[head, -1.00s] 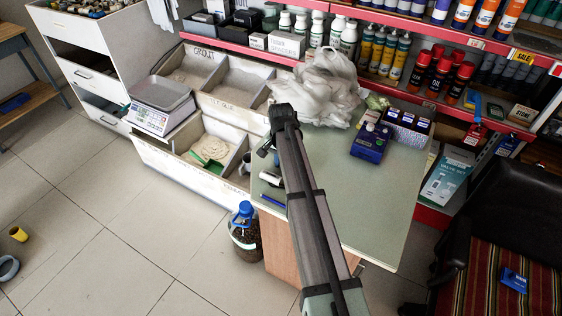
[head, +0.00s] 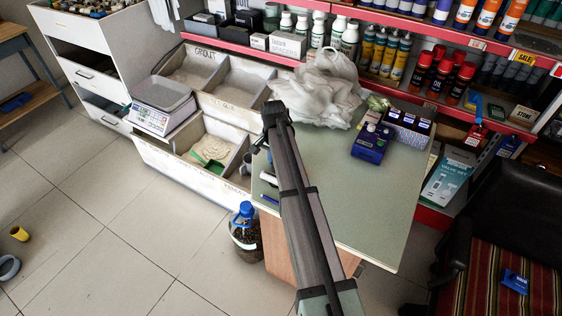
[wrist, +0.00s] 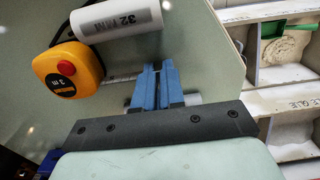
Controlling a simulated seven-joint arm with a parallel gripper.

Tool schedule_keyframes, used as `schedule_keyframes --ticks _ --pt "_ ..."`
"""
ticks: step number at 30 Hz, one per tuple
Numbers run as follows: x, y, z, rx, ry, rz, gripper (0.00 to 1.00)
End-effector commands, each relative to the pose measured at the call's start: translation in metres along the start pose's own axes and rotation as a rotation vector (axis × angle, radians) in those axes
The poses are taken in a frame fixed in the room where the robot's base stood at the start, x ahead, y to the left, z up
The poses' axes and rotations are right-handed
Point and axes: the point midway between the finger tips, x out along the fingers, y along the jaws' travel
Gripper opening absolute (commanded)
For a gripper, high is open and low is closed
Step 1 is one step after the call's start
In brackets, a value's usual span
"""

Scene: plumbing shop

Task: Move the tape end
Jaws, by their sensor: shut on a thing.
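An orange-yellow tape measure (wrist: 72,72) with a red button and a "3 m" label lies on the green counter in the wrist view, left of my gripper. My gripper (wrist: 157,72) has blue fingers brought together, low in front of the counter surface. A small pale piece (wrist: 192,99) shows beside the fingers; the thing between them is mostly hidden, and I cannot tell whether it is the tape end.
A white cylinder marked "32 mm" (wrist: 117,20) lies beside the tape measure; it also shows in the head view (head: 268,178). Grout bins (head: 205,150) stand left. The counter's front right is clear.

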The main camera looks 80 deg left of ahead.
Motion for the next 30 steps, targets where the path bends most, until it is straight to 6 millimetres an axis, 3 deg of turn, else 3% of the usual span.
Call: schedule_keyframes --ticks 2,10,11,19,30 --pt "0.0 -0.0126 -0.0011 -0.002 0.0 0.0 0.0" --pt "-0.0001 -0.0123 0.0002 0.0 0.0 0.0 0.0" --pt "-0.0001 -0.0122 0.0002 0.0 0.0 0.0 0.12" --pt "-0.0001 -0.0121 0.0002 0.0 0.0 0.0 0.36" --pt "-0.0079 -0.0123 0.0 0.0 0.001 -0.001 0.36"
